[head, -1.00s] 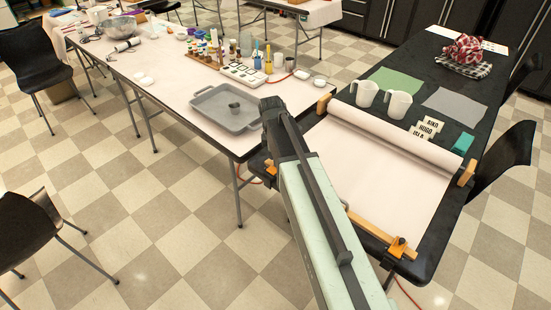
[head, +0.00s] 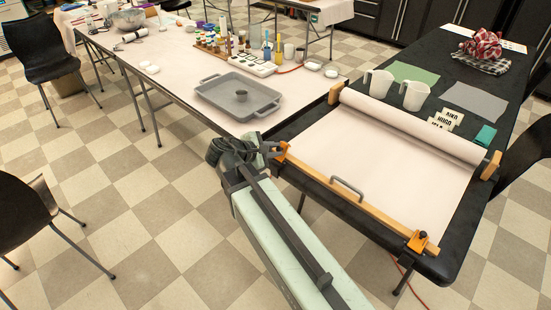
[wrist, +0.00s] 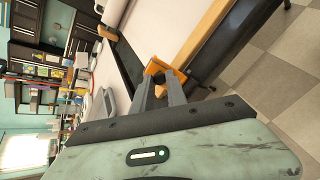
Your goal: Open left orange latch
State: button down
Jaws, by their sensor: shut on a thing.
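The left orange latch (head: 283,150) sits at the left end of a wooden bar (head: 345,194) on the black table's near edge. It also shows in the wrist view (wrist: 153,68), right at my fingertips. My gripper (head: 270,148) reaches it from the left in the head view. In the wrist view my gripper's two grey fingers (wrist: 170,82) close around a small dark part of the latch, mostly hidden between them. A second orange latch (head: 420,241) with a dark knob is at the bar's right end.
A grey handle (head: 347,187) stands on the bar. White paper (head: 385,165) runs from a roll (head: 410,126) across the black table (head: 470,215). A grey tray (head: 225,92) with a small cup lies on the table at left.

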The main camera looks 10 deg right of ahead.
jog(key=f+t+h+b, duration=0.1)
jog(key=h+b, duration=0.1)
jog(key=b, duration=0.3)
jog(key=s+a+t+h+b, duration=0.1)
jog(key=b, duration=0.4)
jog(key=s+a+f+t+h+b, duration=0.1)
jog(key=t+h+b, duration=0.1)
jog(key=b, duration=0.3)
jog(key=shift+a+f+h, duration=0.15)
jog(key=shift+f+h, duration=0.15)
jog(key=shift+f, duration=0.05)
jog(key=shift+r, duration=0.1)
jog(key=c, duration=1.3)
grip_release()
jog(key=shift+s, duration=0.1)
jog(key=shift+c, duration=0.2)
jog(key=shift+a, duration=0.1)
